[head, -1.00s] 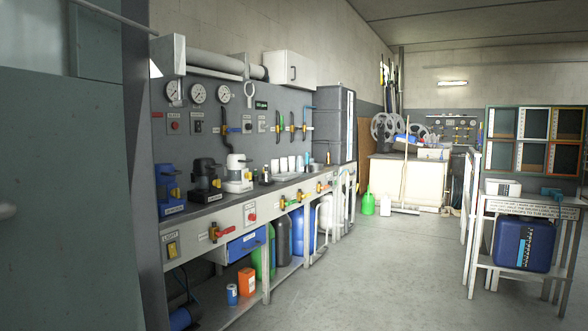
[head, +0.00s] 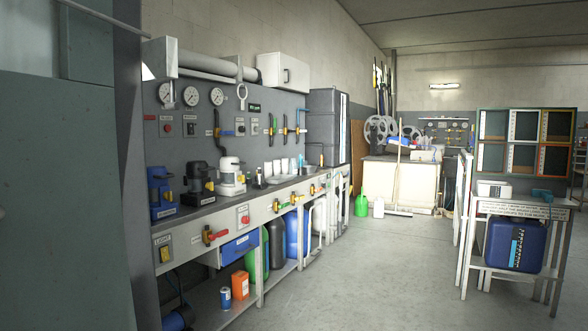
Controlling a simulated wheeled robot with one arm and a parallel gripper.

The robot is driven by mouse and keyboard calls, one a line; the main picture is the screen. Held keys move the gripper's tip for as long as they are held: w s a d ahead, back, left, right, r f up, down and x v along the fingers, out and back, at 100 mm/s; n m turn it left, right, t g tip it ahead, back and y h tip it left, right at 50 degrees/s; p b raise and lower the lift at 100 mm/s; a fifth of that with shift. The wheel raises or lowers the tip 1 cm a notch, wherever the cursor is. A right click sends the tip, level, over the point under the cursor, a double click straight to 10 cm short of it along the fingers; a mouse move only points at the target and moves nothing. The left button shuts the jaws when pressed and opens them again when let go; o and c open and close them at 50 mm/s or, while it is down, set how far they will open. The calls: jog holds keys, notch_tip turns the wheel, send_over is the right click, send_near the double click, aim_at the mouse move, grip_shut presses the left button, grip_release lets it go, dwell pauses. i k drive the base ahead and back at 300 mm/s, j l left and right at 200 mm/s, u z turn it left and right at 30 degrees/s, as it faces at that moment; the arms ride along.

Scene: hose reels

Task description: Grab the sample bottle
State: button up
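No bottle in the head view can be identified for certain as the sample bottle. A small dark bottle-like item (head: 259,181) stands on the long workbench (head: 208,208) at the left, just right of a white machine (head: 231,177). It is too small to read any label. White cup-like items (head: 284,166) stand farther along the bench. My gripper is not in view.
A grey-green panel (head: 65,200) fills the near left. Canisters and an orange container (head: 240,286) sit under the workbench. A stand with a blue jerrycan (head: 515,243) is at right. Hose reels (head: 377,129) are at the back. The middle floor (head: 370,275) is clear.

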aim_at(293, 165)
jog(key=u, duration=0.4)
jog(key=i+z, duration=0.25)
jog(key=i, duration=0.35)
jog(key=i+z, duration=0.25)
jog(key=i, duration=0.4)
jog(key=i+j+z, duration=0.25)
jog(key=i, duration=0.35)
jog(key=i+l, duration=0.15)
jog(key=i, duration=0.55)
jog(key=i+l+z, duration=0.1)
jog(key=i, duration=0.65)
jog(key=i+l, duration=0.1)
jog(key=i, duration=0.6)
